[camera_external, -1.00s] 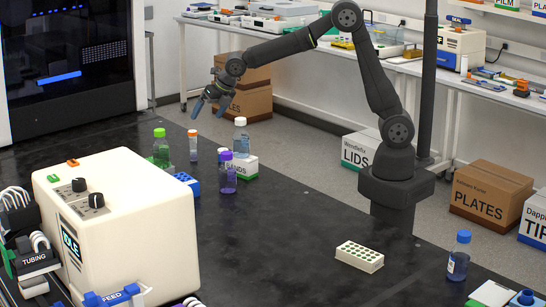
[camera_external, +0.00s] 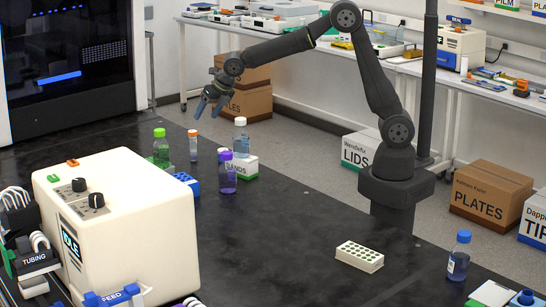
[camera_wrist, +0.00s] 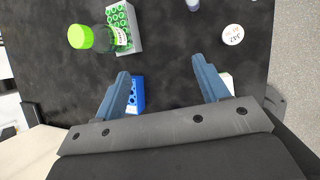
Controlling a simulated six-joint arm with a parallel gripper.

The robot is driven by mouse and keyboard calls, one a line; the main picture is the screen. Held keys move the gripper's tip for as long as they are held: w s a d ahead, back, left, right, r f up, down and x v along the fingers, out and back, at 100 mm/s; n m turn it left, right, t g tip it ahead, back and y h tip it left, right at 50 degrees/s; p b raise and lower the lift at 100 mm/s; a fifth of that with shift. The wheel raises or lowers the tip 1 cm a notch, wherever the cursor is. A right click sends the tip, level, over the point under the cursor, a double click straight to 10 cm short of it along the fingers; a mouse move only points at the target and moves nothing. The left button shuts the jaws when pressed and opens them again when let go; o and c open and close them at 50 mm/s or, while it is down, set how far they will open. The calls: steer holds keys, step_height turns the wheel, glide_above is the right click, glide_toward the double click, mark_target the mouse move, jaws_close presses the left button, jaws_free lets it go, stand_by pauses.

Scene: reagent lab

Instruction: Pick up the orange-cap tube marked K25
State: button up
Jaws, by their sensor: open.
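My gripper (camera_external: 207,113) is open and empty, in the air above and slightly right of the tube in the picture. In the wrist view the open jaws (camera_wrist: 160,68) have bare dark bench between their tips. I cannot make out the orange cap in the wrist view.
A purple-cap bottle (camera_external: 227,174) and a blue rack (camera_external: 187,182) stand nearby. The large cream machine (camera_external: 118,225) fills the left. The wrist view shows a green-cap bottle (camera_wrist: 80,37) beside a green-holed rack (camera_wrist: 133,25), and a white lettered cap (camera_wrist: 232,35). The bench centre is clear.

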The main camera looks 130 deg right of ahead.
steer(key=shift+c, duration=1)
steer(key=m+y, duration=0.2)
steer(key=m, duration=2.7)
glide_toward(195, 131)
steer(key=shift+m, duration=0.3)
steer(key=x, duration=0.9)
steer(key=shift+w+a+f, duration=0.1)
steer(key=shift+f, duration=0.1)
steer(key=shift+s+a+x, duration=0.1)
steer(key=shift+x, duration=1.2)
steer(key=shift+s+a+x, duration=0.15)
steer(key=shift+x, duration=1.15)
steer(key=shift+f, duration=0.15)
steer(key=c, duration=1)
